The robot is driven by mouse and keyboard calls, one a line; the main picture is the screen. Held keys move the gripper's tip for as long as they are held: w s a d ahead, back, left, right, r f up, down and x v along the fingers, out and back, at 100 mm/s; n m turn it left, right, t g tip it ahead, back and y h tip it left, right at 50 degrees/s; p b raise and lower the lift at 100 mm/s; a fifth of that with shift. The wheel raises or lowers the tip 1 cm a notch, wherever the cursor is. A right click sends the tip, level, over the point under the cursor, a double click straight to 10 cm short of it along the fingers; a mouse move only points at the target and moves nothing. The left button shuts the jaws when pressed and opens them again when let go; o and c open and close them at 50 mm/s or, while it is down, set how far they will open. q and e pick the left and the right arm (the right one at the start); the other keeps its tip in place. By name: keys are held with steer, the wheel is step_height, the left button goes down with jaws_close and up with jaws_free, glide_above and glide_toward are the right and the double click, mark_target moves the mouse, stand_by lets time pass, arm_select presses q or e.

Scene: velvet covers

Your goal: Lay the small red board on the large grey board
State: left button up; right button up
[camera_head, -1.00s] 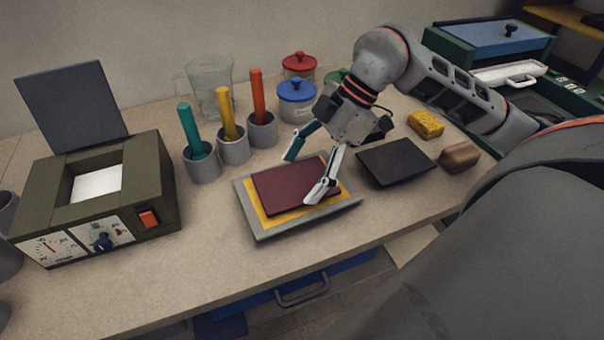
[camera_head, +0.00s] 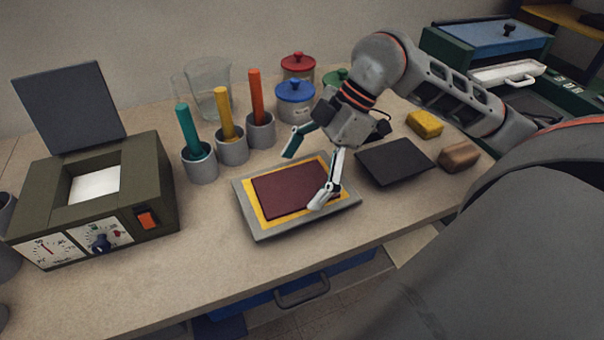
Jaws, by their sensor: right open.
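The small dark red board (camera_head: 285,191) lies flat on a yellow sheet or board (camera_head: 254,213), which lies on the large grey board (camera_head: 285,232) on the worktop. Yellow shows as a border around the red board, and grey shows outside that. My right gripper (camera_head: 304,180) is open, pointing down over the right part of the red board. One fingertip is past its far edge and the pale one is over its near right corner. I cannot tell whether either fingertip touches it. My left gripper is out of view.
A dark flat plate (camera_head: 394,162) lies right of the grey board, near a yellow sponge (camera_head: 425,124) and a brown block (camera_head: 459,156). Grey cups with coloured rods (camera_head: 201,165) and lidded jars (camera_head: 295,103) stand behind. A green device (camera_head: 92,199) stands left. The worktop front is clear.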

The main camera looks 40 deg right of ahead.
steer(key=v, duration=1.2)
steer(key=shift+p, duration=0.3)
steer(key=shift+s, duration=0.15)
